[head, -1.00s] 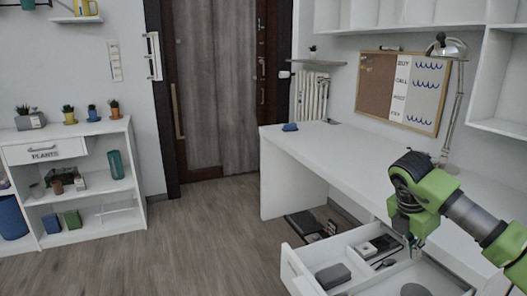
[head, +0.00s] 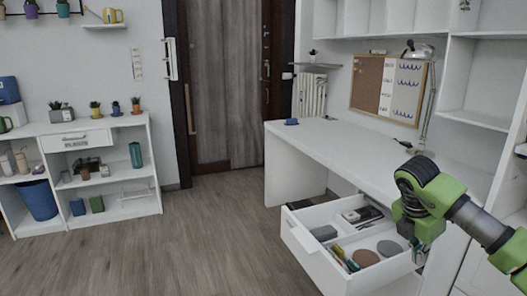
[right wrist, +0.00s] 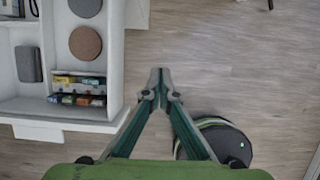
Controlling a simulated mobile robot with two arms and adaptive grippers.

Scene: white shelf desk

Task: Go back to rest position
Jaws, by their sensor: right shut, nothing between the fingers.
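My right gripper (head: 418,252) hangs at the right end of the open desk drawer (head: 312,252) in the head view. In the right wrist view its fingers (right wrist: 158,78) are shut and empty. They point over bare floor, just to the right of the drawer (right wrist: 115,60). The white desk (head: 345,142) stands behind. My right arm comes in from the right edge, bent at a black-and-green joint. My left gripper does not show in either view.
The drawer holds a brown disc (right wrist: 85,42), a grey disc (right wrist: 85,7), a dark case (right wrist: 28,64) and several small coloured items (right wrist: 78,92). A white plant shelf (head: 110,130) stands at the left. The wooden floor (head: 200,240) between is clear.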

